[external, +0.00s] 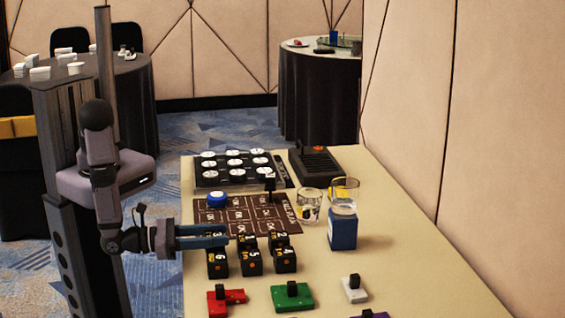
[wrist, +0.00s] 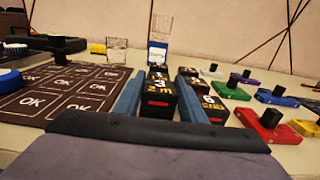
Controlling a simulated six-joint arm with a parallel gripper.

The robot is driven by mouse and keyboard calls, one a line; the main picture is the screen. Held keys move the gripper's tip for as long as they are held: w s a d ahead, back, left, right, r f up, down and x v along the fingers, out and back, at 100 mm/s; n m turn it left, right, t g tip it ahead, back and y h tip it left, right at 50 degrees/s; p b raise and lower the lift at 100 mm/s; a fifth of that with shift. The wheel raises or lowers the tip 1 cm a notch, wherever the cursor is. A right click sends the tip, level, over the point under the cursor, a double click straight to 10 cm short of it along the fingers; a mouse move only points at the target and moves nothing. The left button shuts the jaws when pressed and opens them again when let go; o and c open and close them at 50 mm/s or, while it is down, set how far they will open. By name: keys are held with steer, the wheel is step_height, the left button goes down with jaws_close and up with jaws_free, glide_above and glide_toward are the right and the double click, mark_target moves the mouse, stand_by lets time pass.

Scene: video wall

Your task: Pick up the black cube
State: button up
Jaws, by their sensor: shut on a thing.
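Several black cubes with white numbers and orange marks stand in two rows on the table. The black cube marked 3 (wrist: 158,101) is between the two blue fingers of my gripper (wrist: 157,93) in the wrist view. My gripper (external: 220,236) is shut on this cube, at the left end of the back row in the external view, where the fingers partly hide it. Behind it in the wrist view, more black cubes (wrist: 158,76) line up. The other row (wrist: 213,107) lies just right of the right finger. I cannot tell whether the held cube is off the table.
A brown board (external: 250,213) with a blue round piece (external: 217,200) lies behind the cubes. Two glasses and a blue box (external: 342,231) stand to the right. Red (external: 226,300), green (external: 292,297) and white handled blocks lie in front. The table's right side is mostly clear.

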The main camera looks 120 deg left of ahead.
mark_target(214, 234)
step_height(214, 234, up, 8)
steer(key=shift+r, duration=0.2)
stand_by(0.3)
